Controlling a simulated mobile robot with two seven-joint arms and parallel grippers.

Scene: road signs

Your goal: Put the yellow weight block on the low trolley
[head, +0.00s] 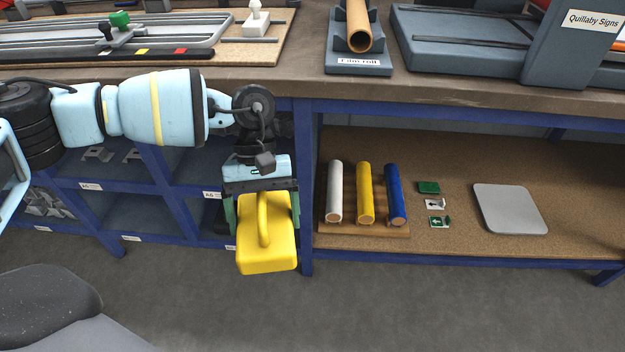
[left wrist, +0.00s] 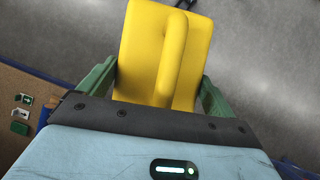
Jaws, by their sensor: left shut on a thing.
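The yellow weight block (head: 279,250), with a loop handle on top, hangs above the grey floor in front of the blue bench. My left gripper (head: 266,212) is shut on it, with a green finger on each side of its body. In the left wrist view the block (left wrist: 140,50) fills the space between the fingers of my left gripper (left wrist: 158,88). The low trolley is not visible in either view. My right gripper is not in view.
The bench (head: 290,90) has blue legs and a lower shelf (head: 465,160) with white, yellow and blue rolls (head: 364,190), small signs (head: 436,204) and a grey plate (head: 510,208). Blue cubbies (head: 140,212) stand at left. A dark rounded object (head: 45,305) shows at lower left. Floor (head: 400,310) is clear in front.

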